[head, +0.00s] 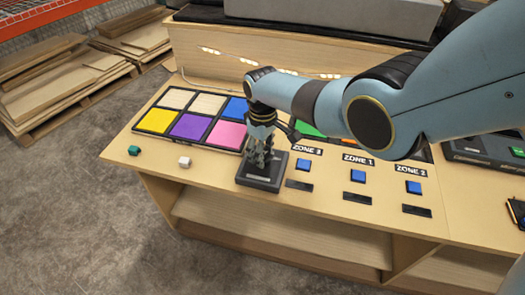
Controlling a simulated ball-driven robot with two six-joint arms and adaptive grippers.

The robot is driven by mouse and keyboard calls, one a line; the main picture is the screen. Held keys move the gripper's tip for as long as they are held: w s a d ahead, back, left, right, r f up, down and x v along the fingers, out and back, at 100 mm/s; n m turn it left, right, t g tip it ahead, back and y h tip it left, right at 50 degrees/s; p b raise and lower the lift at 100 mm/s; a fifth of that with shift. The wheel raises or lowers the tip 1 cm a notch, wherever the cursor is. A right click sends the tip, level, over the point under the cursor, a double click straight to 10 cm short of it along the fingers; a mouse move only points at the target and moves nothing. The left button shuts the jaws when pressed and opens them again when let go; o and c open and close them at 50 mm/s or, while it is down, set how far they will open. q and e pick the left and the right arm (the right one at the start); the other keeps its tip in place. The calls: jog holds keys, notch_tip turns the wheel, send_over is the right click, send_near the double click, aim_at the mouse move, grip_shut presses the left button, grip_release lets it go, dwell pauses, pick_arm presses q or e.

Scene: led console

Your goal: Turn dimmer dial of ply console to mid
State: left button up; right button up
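The ply console (225,178) is a pale plywood desk with a panel of coloured squares, labelled zones and blue buttons. A dark square box (272,181) sits near its front edge, left of the ZONE 3 label. My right gripper (260,162) points down onto this box from above, with its fingers at the box's top. The fingers hide the middle of the box, so no dial shows clearly. I cannot tell whether the fingers are open or shut on something. My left gripper is not in view.
Blue buttons (357,176) with dark slots (357,198) line the right front. Coloured squares (190,126) lie behind the box, partly covered by my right arm. Another dark device (482,152) stands right.

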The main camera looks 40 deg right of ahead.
jog(key=shift+o, duration=1.2)
jog(key=shift+r, duration=0.1)
notch_tip(320, 180, up, 12)
